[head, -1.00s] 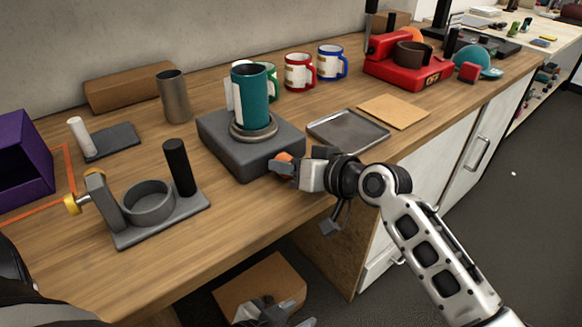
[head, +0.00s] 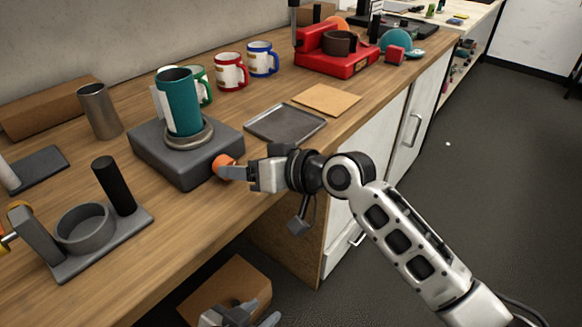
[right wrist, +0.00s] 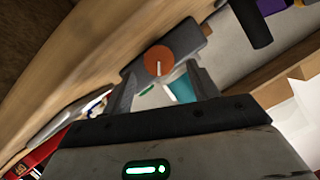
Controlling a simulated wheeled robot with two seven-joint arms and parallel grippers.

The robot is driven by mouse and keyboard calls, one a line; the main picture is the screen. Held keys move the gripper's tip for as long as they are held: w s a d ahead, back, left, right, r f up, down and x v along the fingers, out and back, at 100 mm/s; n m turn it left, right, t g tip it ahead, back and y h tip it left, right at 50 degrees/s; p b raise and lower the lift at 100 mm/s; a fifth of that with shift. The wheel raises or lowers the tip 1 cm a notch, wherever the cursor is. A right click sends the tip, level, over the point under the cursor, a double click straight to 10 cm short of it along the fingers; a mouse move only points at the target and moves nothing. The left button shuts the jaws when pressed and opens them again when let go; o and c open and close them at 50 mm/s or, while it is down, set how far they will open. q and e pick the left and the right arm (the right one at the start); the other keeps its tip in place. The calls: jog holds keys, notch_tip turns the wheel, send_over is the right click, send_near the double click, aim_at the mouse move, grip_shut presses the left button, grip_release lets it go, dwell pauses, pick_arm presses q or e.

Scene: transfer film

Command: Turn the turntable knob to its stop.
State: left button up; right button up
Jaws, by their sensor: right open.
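The turntable (head: 180,160) is a dark grey square base on the wooden bench with a round metal disc on top. A teal tumbler (head: 180,105) stands upright on the disc. The orange round knob (head: 222,165) is on the base's side facing my right arm. It also shows in the right wrist view (right wrist: 158,61), with a pale mark line on its face. My right gripper (head: 236,172) is open at the knob, its fingertips on either side of it in the wrist view; contact cannot be told. My left gripper (head: 238,314) is low at the bottom edge, partly cut off.
A grey tray (head: 285,123) and a tan sheet (head: 328,99) lie right of the turntable. Mugs (head: 231,72) and a metal cup (head: 99,110) stand behind. A grey holder with a black post (head: 115,185) is at left. A cardboard box (head: 225,280) is below the bench.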

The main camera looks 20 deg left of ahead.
jog(key=v, duration=1.2)
